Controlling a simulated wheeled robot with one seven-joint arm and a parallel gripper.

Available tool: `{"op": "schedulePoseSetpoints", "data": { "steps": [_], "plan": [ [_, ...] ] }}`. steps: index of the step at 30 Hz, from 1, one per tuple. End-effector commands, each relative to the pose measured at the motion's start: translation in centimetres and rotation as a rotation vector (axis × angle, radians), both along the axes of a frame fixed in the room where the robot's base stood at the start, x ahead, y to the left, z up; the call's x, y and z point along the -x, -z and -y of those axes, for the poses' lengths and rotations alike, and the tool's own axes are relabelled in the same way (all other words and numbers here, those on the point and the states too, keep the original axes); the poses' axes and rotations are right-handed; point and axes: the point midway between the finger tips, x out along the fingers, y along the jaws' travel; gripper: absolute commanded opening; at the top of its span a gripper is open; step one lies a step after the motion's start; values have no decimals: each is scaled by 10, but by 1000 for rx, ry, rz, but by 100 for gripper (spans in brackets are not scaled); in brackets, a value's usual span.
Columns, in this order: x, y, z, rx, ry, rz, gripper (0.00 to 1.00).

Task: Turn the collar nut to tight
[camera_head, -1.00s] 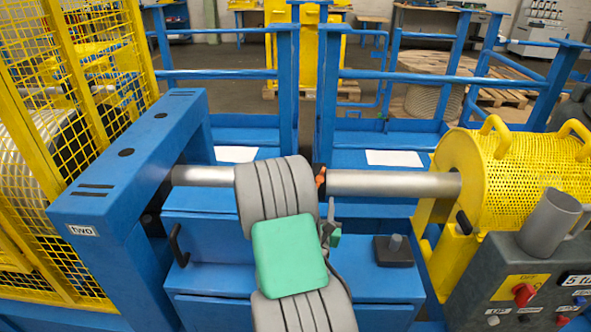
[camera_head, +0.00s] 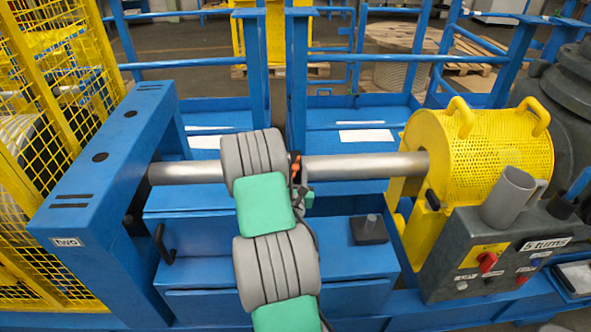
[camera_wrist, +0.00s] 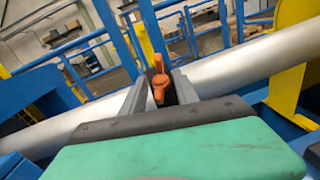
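An orange winged piece, which I take to be the collar nut (camera_wrist: 159,80), sits against the silver shaft (camera_wrist: 230,82) in the wrist view. In the head view the collar nut (camera_head: 296,165) is a small orange and dark spot partly hidden beside my arm. My gripper (camera_wrist: 160,88) has its two grey fingers on either side of the orange piece. The fingers look spread, with dark space around the piece; I cannot tell whether either finger touches it. In the head view my gripper (camera_head: 299,178) is at the shaft, mostly hidden by my grey and green arm.
The shaft runs from a blue frame (camera_head: 104,158) marked "two" to a yellow perforated guard (camera_head: 490,150). A grey control box (camera_head: 470,270) labelled "5 turns" carries a grey mug (camera_head: 507,196). A dark block with a post (camera_head: 369,232) sits on the blue bench. Blue rails (camera_head: 400,60) stand behind.

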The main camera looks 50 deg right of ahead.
Motion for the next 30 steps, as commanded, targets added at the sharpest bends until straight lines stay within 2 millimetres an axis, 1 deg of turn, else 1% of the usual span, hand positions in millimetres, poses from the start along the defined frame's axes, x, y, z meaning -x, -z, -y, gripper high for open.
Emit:
{"op": "schedulePoseSetpoints", "data": {
  "steps": [2, 15, 30],
  "plan": [
    [0, 0, 0, 0, 0, 0, 35],
    [0, 0, -1, -1, -1, 0, 0],
    [-1, 1, -2, -16, 21, 16, 0]
  ]
}}
